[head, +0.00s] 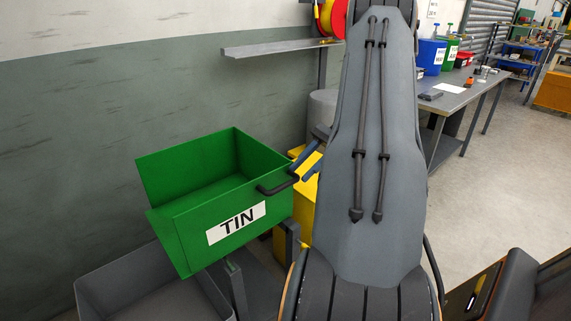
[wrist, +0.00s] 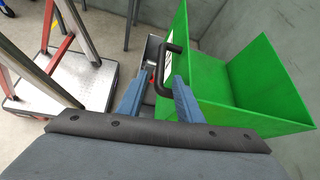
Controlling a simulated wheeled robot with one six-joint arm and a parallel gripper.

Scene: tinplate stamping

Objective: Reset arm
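The green TIN bin (head: 185,215) is in the left half of the head view, empty as far as I see, tilted above a grey container. It also fills the right of the wrist view (wrist: 222,75). Its black handle (head: 278,184) is on its right side in the head view. In the wrist view the handle (wrist: 172,47) reaches into the space between the two blue-grey fingers of my gripper (wrist: 160,88). The fingers are apart, with a gap showing beside the handle. In the head view my gripper (head: 311,158) is partly hidden behind my arm.
A grey container (head: 100,283) sits below the bin at lower left. A yellow object (head: 283,243) stands behind it. A wall shelf (head: 280,47) is above. A workbench (head: 455,97) stands right of my arm. Open floor (head: 490,190) is at right.

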